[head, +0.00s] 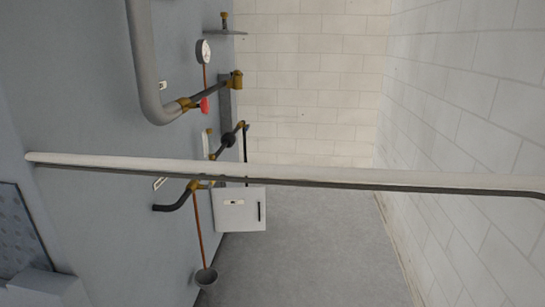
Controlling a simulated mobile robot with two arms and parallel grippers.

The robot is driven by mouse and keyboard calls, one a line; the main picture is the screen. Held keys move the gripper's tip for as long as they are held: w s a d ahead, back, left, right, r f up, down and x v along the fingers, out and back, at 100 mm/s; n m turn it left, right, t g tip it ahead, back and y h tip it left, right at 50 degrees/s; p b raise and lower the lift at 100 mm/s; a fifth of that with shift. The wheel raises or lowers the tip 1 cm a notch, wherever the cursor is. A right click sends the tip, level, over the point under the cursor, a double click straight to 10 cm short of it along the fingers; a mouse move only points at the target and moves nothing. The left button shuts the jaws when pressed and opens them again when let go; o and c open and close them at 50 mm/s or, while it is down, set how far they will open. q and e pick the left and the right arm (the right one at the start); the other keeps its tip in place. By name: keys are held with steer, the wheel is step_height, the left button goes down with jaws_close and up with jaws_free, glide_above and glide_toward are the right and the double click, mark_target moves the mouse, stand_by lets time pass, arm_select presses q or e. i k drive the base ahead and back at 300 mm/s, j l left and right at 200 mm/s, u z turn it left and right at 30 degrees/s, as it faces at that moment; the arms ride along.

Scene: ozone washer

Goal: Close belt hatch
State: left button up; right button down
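I cannot say for sure which part is the belt hatch. A dark textured panel with a thin frame (22,235) shows at the lower left edge, cut off by the picture, with a blue-grey block (45,290) beside it. A small white box with a dark handle (240,212) stands out from the blue-grey wall near the middle; its front looks shut. Neither of my grippers is in view.
A long pale bar (300,174) crosses the view. Pipes (148,60), a gauge (203,51), a red valve handle (204,105) and a grey cup-shaped part (206,278) line the blue-grey wall. The grey floor (315,255) is clear beside a white block wall (465,110).

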mark_target(235, 209)
steer(key=i, duration=2.25)
steer(key=j+u, duration=0.05)
